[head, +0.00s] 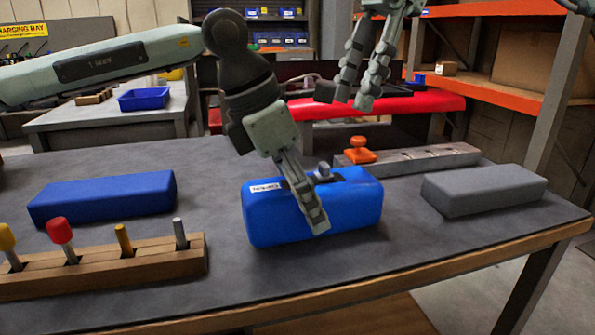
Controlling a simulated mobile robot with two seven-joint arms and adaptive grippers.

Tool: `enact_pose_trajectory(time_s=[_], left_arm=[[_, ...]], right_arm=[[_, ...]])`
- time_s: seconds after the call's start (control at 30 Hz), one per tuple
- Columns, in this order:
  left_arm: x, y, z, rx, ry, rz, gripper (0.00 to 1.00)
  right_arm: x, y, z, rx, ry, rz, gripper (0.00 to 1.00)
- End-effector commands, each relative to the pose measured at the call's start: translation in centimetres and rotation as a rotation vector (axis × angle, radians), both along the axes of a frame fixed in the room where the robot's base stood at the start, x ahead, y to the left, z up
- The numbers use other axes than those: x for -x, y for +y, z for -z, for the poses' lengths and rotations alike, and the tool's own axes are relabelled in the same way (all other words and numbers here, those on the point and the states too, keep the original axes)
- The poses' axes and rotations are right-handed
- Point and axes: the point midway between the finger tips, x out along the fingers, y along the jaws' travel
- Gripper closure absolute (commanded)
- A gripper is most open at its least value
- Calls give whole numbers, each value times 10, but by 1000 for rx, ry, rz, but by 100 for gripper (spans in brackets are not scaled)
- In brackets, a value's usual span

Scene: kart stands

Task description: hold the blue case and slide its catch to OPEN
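The blue case (350,207) sits on the grey workbench near the middle. A white label (266,187) is at the left of its top edge, too small to read surely. A small grey knob, apparently the catch (323,170), stands on the case's top. My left gripper (313,215) reaches down over the case from the left, with a finger across its front face. Its other finger is not distinguishable, so its grip is unclear. My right gripper (347,96) hangs in the air above and behind the case, empty, its fingers apart.
A blue block (103,197) lies at left, behind a wooden rack (150,260) with several upright tools. A grey block (483,189) lies at right. Behind the case is a metal rail (430,160) with an orange knob (359,151). The bench's front right is clear.

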Motion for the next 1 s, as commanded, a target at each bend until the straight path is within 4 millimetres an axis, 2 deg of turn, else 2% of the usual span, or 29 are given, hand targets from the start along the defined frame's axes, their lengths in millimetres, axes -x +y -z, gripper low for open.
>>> enact_pose_trajectory(time_s=[0.2,0.47,1.0], left_arm=[[-2,-5,15,0,0,0,3],[-2,-6,16,0,0,-1,3],[-2,-6,16,0,2,-1,67]], right_arm=[[0,0,0,-2,1,0,66],[0,0,0,-2,1,0,66],[0,0,0,-2,1,0,67]])
